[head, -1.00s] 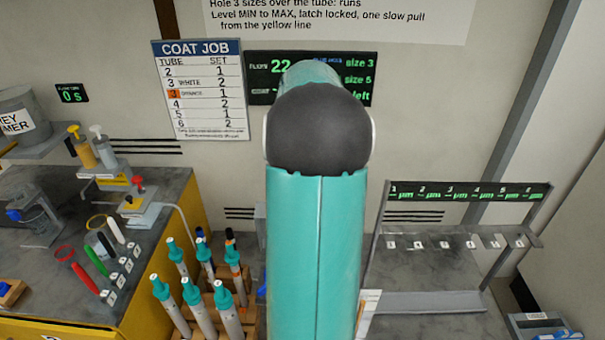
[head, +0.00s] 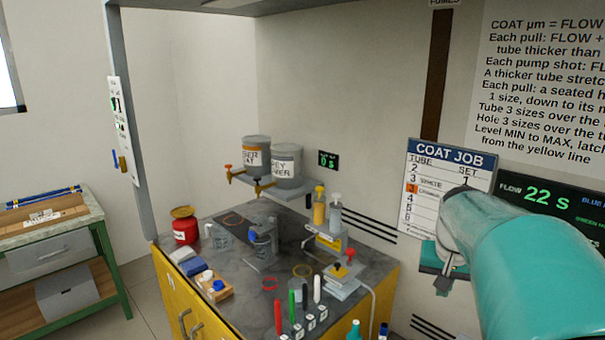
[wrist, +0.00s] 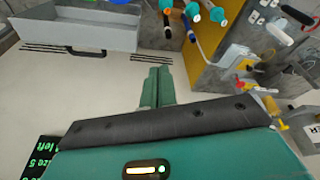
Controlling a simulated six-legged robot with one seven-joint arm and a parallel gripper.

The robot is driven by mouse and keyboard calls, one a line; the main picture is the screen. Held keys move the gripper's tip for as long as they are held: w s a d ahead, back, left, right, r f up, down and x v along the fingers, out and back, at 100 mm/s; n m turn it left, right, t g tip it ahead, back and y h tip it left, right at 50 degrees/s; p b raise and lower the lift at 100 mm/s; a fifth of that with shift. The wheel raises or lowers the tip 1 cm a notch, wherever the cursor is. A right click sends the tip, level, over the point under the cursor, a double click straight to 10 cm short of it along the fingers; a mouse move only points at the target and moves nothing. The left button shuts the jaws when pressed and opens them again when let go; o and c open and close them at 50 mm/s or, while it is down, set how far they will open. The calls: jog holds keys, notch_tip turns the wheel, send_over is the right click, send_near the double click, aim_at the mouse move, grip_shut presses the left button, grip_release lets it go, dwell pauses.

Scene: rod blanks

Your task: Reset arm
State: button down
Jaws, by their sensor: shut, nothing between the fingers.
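My teal arm (head: 530,260) reaches in from the right side of the head view. Part of my gripper (head: 440,284) shows below the COAT JOB board, partly hidden behind the arm. In the wrist view, which looks upside down, my gripper's green fingers (wrist: 158,88) are together with nothing between them. They are in front of the pale wall and touch no object.
A yellow-sided bench (head: 255,280) holds pump bottles, coloured rods and cups. Two grey buckets stand on a shelf (head: 270,187) behind it. A green workbench (head: 105,250) stands at left. Teal-capped tubes (wrist: 192,10) and a grey tray (wrist: 75,30) show in the wrist view.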

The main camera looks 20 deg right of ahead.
jog(key=s+a+n+t, duration=0.1)
jog(key=s+a+n, duration=0.1)
jog(key=a, duration=0.7)
jog(key=s+a+f+n+t+y, duration=0.1)
jog(key=s+a+n, duration=0.2)
jog(key=a, duration=0.7)
jog(key=s+a+n+t+y, duration=0.1)
jog(key=s+a+n, duration=0.2)
jog(key=a, duration=0.6)
jog(key=shift+s+a+f, duration=0.25)
jog(key=shift+s+f, duration=0.05)
jog(key=shift+s, duration=0.2)
jog(key=shift+a, duration=0.1)
